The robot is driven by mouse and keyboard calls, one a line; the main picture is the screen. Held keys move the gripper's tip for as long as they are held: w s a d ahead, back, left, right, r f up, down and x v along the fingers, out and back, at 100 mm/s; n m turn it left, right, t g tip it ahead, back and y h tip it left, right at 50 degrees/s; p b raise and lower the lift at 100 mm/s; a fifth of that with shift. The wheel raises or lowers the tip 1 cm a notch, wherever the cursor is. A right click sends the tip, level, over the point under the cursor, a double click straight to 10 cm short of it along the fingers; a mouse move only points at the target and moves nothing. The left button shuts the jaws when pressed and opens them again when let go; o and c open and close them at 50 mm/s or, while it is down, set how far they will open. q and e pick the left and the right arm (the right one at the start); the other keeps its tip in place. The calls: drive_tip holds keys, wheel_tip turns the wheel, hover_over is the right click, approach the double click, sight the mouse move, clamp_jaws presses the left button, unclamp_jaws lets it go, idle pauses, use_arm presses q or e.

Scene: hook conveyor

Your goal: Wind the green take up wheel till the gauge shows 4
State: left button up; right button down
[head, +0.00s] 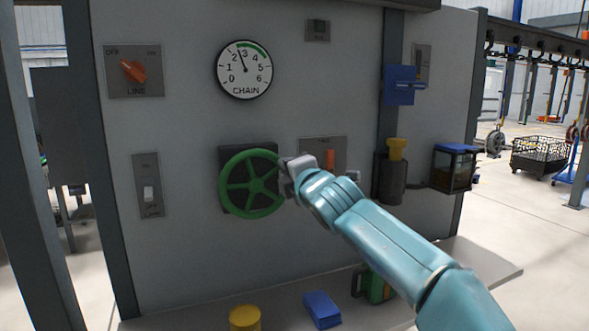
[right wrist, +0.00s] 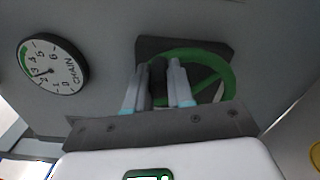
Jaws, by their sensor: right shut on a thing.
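The green take up wheel (head: 252,184) is a spoked handwheel on a dark square plate on the grey panel. My right gripper (head: 287,172) is shut on the right side of its rim; in the right wrist view the fingers (right wrist: 160,82) are at the green rim (right wrist: 225,72), partly hiding it. The round white CHAIN gauge (head: 245,70) above the wheel is marked 0 to 6, with a green band at the upper right. Its needle points up and slightly left, between 2 and 3, close to 3. My left gripper is not in view.
An orange LINE knob (head: 133,71) and a white toggle (head: 148,193) are to the left. An orange lever (head: 330,160) is close behind my right wrist. A blue bracket (head: 400,86) is farther right. A yellow pot (head: 245,318) and blue block (head: 321,309) stand on the shelf below.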

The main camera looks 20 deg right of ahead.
sight(265, 155)
drive_tip(key=a+r+n+p, duration=0.1)
drive_tip(key=n, duration=0.1)
drive_tip(key=a+r+n+p, duration=0.1)
drive_tip(key=n, duration=0.1)
drive_tip(key=shift+s+a+r+n, duration=0.1)
drive_tip(key=shift+r+n, duration=0.05)
drive_tip(key=shift+n, duration=0.15)
drive_tip(key=shift+a+r+n+p, duration=0.15)
drive_tip(key=shift+a+n+p, duration=0.1)
drive_tip(key=shift+a+n, duration=0.4)
drive_tip(key=shift+a+r+n+p, duration=0.2)
drive_tip(key=shift+a+n, duration=0.1)
drive_tip(key=shift+n, duration=0.65)
drive_tip(key=c, duration=1)
unclamp_jaws()
drive_tip(key=shift+s, duration=0.1)
